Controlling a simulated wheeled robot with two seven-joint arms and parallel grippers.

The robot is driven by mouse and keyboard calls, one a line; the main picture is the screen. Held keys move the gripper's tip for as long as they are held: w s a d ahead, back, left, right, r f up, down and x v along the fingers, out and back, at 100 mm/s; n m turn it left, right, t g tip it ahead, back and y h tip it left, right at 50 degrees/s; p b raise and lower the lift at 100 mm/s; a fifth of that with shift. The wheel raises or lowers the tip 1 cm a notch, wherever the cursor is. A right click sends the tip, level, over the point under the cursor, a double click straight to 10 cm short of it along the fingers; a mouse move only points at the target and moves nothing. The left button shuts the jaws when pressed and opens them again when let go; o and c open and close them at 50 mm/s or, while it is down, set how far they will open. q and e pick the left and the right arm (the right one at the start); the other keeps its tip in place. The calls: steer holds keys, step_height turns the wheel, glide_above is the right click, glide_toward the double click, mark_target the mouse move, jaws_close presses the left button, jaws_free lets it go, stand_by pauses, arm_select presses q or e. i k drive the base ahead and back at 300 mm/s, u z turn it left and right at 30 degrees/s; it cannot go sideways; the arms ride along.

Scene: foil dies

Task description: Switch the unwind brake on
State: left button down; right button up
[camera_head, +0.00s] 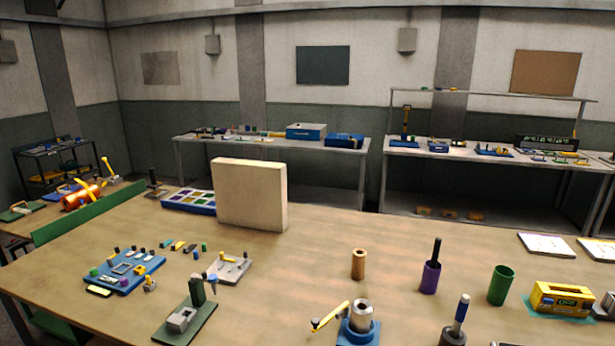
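Neither of my grippers is in view. No part is clearly marked as the unwind brake. A yellow block (562,299) with a small, hard-to-read label stands on a teal patch at the right of the near table. A yellow lever (329,316) slants beside a metal cylinder (361,313) on a blue base at the front centre. Another yellow lever (108,169) rises beside a copper-coloured roll (79,197) on the surface at the left. I cannot tell which of these is the brake, or its setting.
A pale upright block (248,196) stands at the table's back. A blue parts board (124,273), a green-based fixture (184,320), a copper cylinder (358,264), a purple holder (430,277) and a green cup (501,286) stand on the table. The centre between them is mostly clear.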

mark_target(316, 322)
steer(key=u, duration=0.4)
steer(key=k, duration=0.5)
steer(key=u, duration=0.7)
steer(key=i, duration=0.8)
steer(key=z, duration=0.55)
